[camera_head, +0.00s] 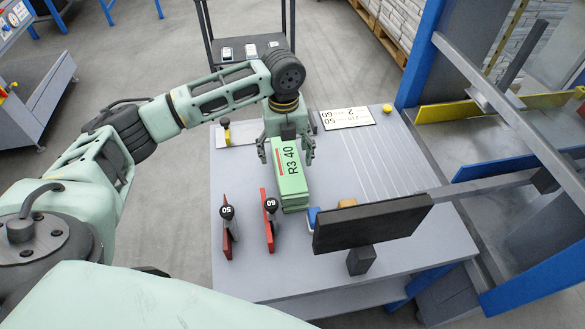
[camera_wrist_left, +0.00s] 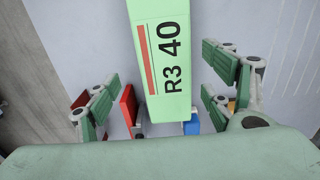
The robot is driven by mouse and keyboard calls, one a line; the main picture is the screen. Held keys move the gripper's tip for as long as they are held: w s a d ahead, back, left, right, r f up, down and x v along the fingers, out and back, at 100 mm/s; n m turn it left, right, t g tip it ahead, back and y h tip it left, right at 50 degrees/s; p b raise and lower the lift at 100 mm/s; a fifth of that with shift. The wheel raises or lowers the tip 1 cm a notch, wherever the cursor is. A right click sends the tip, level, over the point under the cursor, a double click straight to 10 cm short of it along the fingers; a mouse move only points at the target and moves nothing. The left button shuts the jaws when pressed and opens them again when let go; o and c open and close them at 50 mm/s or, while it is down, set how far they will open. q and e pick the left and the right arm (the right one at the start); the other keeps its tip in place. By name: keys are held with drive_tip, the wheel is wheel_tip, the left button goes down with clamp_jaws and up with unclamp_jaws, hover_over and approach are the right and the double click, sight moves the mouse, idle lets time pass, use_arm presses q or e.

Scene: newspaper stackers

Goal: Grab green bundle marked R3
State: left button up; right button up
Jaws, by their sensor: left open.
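The green bundle (camera_head: 289,178) is a long block marked "R3 40" with a red stripe. It is on or just above the grey table (camera_head: 240,268) in the head view; I cannot tell if it touches. My left gripper (camera_head: 286,152) is open over its far part, with fingers to either side. In the left wrist view the bundle (camera_wrist_left: 163,60) lies between the open fingers of my left gripper (camera_wrist_left: 160,100), with gaps on both sides. My right gripper is not in view.
Two red stamps or plates with black knobs (camera_head: 228,225) (camera_head: 270,218) stand left of the bundle. A black screen (camera_head: 370,224) and small blue and orange blocks (camera_head: 347,203) are to its right. A white card (camera_head: 347,118) lies at the back. Blue frame posts (camera_head: 420,55) border the right side.

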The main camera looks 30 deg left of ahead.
sight(286, 162)
use_arm(q)
drive_tip(key=shift+w+f, duration=0.35)
drive_tip(key=shift+f, duration=0.3)
drive_tip(key=shift+w+f, duration=0.1)
drive_tip(key=shift+f, duration=0.25)
drive_tip(key=shift+s+f, duration=0.2)
drive_tip(key=shift+f, duration=0.55)
drive_tip(key=f, duration=0.5)
drive_tip(key=shift+w+p, duration=0.3)
drive_tip(key=shift+w, duration=0.05)
drive_tip(key=shift+r, duration=0.1)
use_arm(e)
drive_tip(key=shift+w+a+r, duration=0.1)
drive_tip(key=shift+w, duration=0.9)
use_arm(q)
drive_tip(key=shift+c, duration=0.5)
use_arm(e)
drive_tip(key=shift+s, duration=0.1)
use_arm(q)
drive_tip(key=c, duration=1.7)
drive_tip(key=shift+w, duration=0.1)
clamp_jaws()
